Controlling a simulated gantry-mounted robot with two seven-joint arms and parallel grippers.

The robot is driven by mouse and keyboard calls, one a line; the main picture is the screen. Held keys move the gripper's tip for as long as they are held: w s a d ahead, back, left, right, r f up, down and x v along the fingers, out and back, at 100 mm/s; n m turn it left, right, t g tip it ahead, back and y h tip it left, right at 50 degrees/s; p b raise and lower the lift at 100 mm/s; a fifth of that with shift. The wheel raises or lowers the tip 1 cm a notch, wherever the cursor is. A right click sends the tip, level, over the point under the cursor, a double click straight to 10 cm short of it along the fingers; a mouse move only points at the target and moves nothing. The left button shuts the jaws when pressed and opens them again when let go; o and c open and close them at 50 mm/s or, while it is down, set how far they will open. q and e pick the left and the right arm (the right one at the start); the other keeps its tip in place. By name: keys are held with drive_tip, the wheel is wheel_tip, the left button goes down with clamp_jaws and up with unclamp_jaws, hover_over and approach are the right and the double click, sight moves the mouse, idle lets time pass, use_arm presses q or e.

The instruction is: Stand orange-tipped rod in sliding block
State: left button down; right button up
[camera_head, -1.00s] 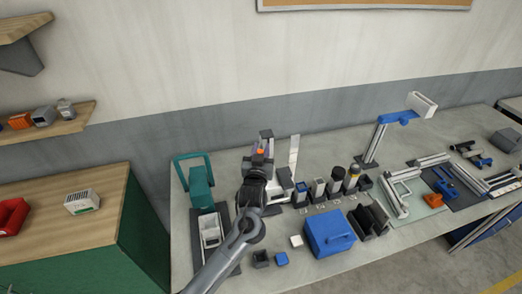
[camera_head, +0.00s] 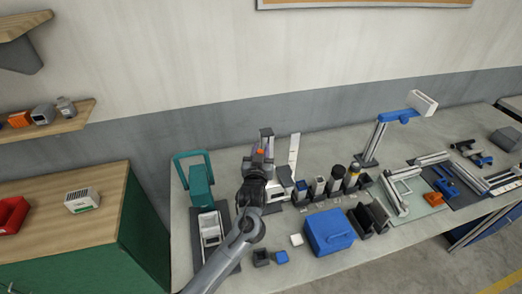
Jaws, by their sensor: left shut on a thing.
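My left gripper (camera_head: 260,166) is over the back left part of the workbench, and its arm comes up from the bottom of the picture. A small orange spot, likely the orange tip of the rod (camera_head: 261,151), shows at the gripper's end. The gripper is shut on the rod, most of which the gripper hides. A grey and white device (camera_head: 283,178) stands just right of the gripper, partly covered by it. I cannot tell whether the sliding block is part of this device. My right gripper is not in view.
A teal machine (camera_head: 200,185) stands left of the gripper, with a white tray (camera_head: 210,228) in front. A white upright strip (camera_head: 294,153) is behind right. Several holders with a yellow-topped bottle (camera_head: 353,173) and a blue box (camera_head: 328,232) stand to the right.

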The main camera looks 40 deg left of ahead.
use_arm(q)
drive_tip(key=shift+f, duration=0.2)
drive_tip(key=c, duration=1.1)
unclamp_jaws()
drive_tip(key=p+v, duration=0.6)
drive_tip(key=v, duration=0.5)
drive_tip(key=shift+s+f, duration=0.1)
